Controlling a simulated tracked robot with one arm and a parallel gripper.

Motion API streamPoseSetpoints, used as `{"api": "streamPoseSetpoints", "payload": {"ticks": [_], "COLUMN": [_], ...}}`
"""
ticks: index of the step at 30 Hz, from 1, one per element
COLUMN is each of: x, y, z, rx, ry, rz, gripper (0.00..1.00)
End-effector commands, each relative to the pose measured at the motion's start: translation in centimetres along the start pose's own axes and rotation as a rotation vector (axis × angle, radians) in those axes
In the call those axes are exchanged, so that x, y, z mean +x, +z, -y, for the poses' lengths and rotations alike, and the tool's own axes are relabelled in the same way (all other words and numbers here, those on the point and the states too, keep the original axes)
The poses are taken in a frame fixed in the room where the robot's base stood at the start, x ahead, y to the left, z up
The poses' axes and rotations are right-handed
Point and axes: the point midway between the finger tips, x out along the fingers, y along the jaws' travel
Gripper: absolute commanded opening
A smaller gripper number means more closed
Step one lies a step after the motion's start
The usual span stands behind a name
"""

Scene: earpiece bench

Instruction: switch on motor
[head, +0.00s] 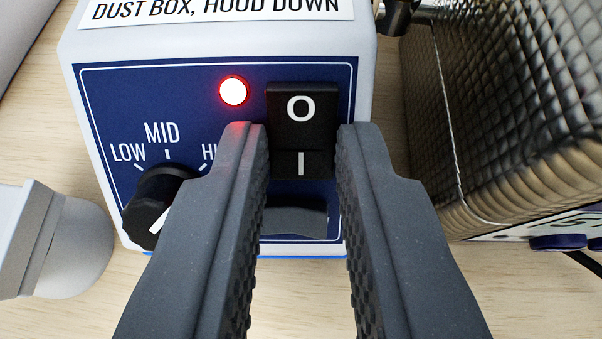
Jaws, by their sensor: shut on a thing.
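The motor unit is a white box with a dark blue front panel (100,90). On the panel is a black rocker switch (300,105) with O on its upper half and I on its lower half. A round red lamp (234,91) left of the switch is lit. My gripper (302,150) has one finger on each side of the rocker switch, with its fingertips at the lower half. It is shut on the rocker switch. The fingers hide part of the panel and of the HIGH label.
A black speed knob (157,202) with LOW and MID marks sits at the panel's lower left, close to my left finger. A grey cylindrical part (70,245) lies at the left. A metal mesh-patterned box (510,100) stands at the right. The wooden bench top is bare in front.

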Motion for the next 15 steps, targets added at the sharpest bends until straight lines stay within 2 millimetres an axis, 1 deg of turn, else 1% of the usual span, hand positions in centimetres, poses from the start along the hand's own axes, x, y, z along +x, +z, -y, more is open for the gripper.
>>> {"api": "streamPoseSetpoints", "payload": {"ticks": [1,2,3,11,15], "x": [0.02,0.01,0.01,-0.02,-0.59], "y": [0.07,0.07,0.07,0.05,-0.01], "z": [-0.03,-0.02,-0.02,0.02,0.01], "rx": [0.0,0.0,0.0,0.0,0.001], "ry": [0.0,0.0,0.0,0.0,0.0], "rz": [0.002,0.001,0.001,0.001,0.001], "gripper": [0.26,0.35,0.4,0.4,0.4]}}
